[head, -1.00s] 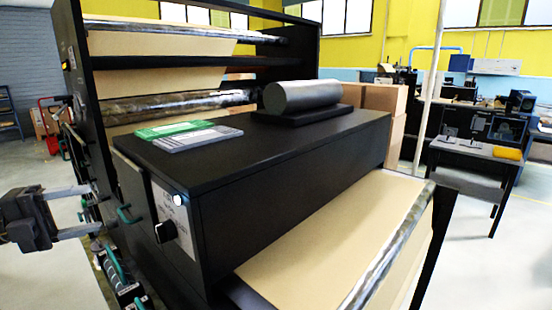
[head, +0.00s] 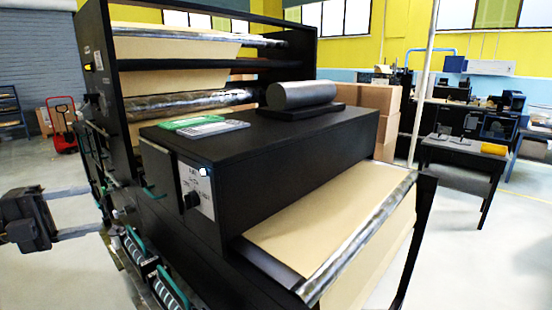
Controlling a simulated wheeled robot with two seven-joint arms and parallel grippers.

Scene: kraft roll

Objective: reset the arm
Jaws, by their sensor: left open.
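My left gripper (head: 75,212) comes in from the left edge in the head view. Its two fingers are spread apart with nothing between them, and they point right toward the front side of the black machine (head: 290,160). The black knob (head: 192,200) and a small white lit button (head: 203,171) sit on the machine's pale control plate (head: 197,186), to the right of my fingertips. My right gripper is not in view.
A grey cylinder (head: 302,95) on a black base and green and grey cards (head: 215,130) lie on the machine's top. Kraft paper (head: 320,215) runs over a metal roller (head: 360,240) at the right. Free floor (head: 35,270) lies at the left.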

